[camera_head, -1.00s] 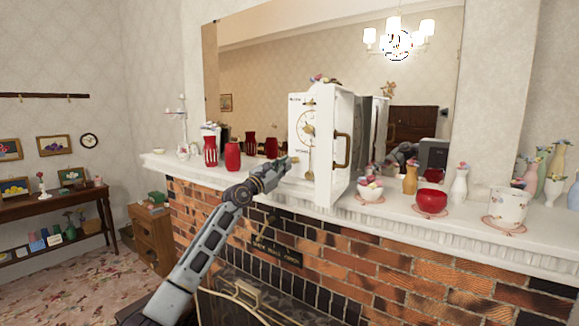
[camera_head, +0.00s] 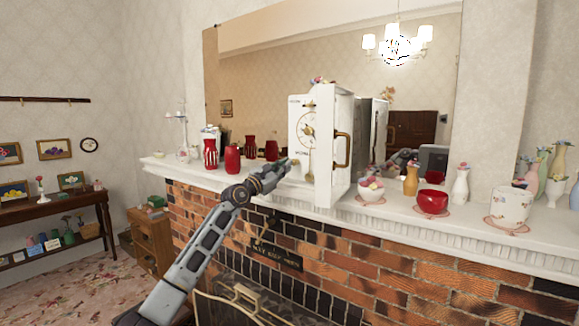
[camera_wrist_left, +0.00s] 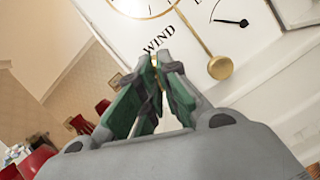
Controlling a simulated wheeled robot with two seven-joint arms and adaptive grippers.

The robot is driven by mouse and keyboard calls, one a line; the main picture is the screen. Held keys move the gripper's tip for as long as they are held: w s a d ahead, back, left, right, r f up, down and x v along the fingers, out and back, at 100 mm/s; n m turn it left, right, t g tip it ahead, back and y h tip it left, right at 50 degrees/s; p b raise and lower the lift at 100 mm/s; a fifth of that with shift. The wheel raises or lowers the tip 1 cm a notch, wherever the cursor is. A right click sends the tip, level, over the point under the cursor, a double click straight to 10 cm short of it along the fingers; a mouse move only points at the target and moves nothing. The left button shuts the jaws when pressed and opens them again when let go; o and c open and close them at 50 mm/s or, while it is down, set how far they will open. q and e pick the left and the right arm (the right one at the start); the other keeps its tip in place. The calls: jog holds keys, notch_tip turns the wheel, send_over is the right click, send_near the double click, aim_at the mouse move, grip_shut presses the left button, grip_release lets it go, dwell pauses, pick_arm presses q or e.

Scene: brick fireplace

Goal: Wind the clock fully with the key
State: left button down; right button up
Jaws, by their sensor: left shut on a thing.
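The white clock (camera_head: 302,172) stands on the mantel, with a round gold-trimmed dial (camera_head: 307,130) and a handle on its right side. In the left wrist view its face (camera_wrist_left: 275,60) shows the word WIND (camera_wrist_left: 158,39), a small gauge (camera_wrist_left: 232,22) with a black hand, and a gold pendulum (camera_wrist_left: 220,67). My left gripper (camera_head: 287,163) is at the clock's lower front. In the left wrist view its fingertips (camera_wrist_left: 156,68) are closed on a small gold piece just below WIND. This looks like the key, mostly hidden by the fingers. My right gripper is out of view.
Red vases (camera_head: 232,158) stand on the mantel left of the clock. A flower bowl (camera_head: 370,188), a red bowl (camera_head: 432,202) and a white pot (camera_head: 511,205) stand to its right. A large mirror (camera_head: 260,75) is behind. The brick fireplace (camera_head: 360,270) lies below.

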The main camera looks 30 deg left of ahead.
pick_arm(q)
jog(key=shift+m+b, duration=0.9)
jog(key=shift+b, duration=0.35)
jog(key=shift+a+m+g+h+b, duration=0.1)
jog(key=shift+m+g+h+b, duration=0.4)
jog(key=shift+m+b, duration=0.75)
jog(key=shift+m+h, duration=0.3)
jog(key=shift+m, duration=0.35)
jog(key=shift+r, duration=0.1)
jog(key=shift+m+g+b, duration=0.3)
jog(key=shift+m+b, duration=0.1)
jog(key=shift+m, duration=0.2)
jog(key=shift+a+r+m+g+h, duration=0.15)
jog(key=shift+m+g, duration=0.1)
jog(key=shift+m, duration=0.75)
jog(key=shift+d+m+g+h, duration=0.15)
jog(key=shift+m+g, duration=0.1)
jog(key=shift+m, duration=0.75)
jog(key=shift+a, duration=0.1)
